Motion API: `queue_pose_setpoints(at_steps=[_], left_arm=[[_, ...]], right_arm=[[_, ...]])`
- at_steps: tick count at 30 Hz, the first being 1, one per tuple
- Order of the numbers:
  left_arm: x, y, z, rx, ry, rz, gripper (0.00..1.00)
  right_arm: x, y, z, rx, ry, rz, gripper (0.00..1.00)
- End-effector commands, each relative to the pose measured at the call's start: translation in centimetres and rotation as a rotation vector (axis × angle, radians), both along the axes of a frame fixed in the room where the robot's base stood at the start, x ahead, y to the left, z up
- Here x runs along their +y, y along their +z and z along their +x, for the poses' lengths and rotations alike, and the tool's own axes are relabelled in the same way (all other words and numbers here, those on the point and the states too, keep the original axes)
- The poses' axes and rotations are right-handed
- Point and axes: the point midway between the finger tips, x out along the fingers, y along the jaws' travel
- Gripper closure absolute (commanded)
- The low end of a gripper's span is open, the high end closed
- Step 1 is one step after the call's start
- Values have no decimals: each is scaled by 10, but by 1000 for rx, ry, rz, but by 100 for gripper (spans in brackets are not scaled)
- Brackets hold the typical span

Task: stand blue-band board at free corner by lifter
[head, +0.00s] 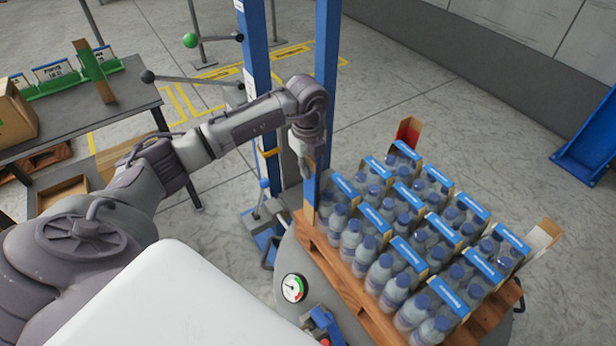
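The blue-band board (311,190) is a narrow brown cardboard angle with a blue band. It stands roughly upright at the left corner of the wooden pallet (336,258), beside the packs of bottles (366,236). My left gripper (307,166) is at its top end and appears shut on it. The fingertips are small and partly hidden. The lifter's blue posts (328,60) rise just behind my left wrist. I cannot tell whether the board's foot touches the pallet. My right gripper is not in view.
A red board (408,133) and a white-banded board (542,238) stand at other pallet corners. A green-banded board (95,72) is on the grey table (110,100) at left. A round gauge (293,288) sits in front of the pallet. Open floor lies right of the posts.

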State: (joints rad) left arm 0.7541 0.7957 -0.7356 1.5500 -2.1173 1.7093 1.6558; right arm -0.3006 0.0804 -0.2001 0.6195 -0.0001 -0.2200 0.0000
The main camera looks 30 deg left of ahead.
Motion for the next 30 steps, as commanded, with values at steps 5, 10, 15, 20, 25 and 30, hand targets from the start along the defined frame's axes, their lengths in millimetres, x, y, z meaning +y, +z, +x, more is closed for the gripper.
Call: queue_pose_setpoints(at_steps=[5,10,15,20,25,30], left_arm=[[-1,-27,-1,5,1,-1,100],[0,-40,0,1,0,0,100],[0,-41,0,0,0,1,100],[0,-42,0,1,0,0,89],[0,-42,0,1,0,0,69],[0,-42,0,1,0,0,69]], right_arm=[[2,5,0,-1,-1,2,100],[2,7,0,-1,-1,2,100],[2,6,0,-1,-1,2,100],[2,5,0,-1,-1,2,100],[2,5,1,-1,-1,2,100],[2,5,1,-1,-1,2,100]])
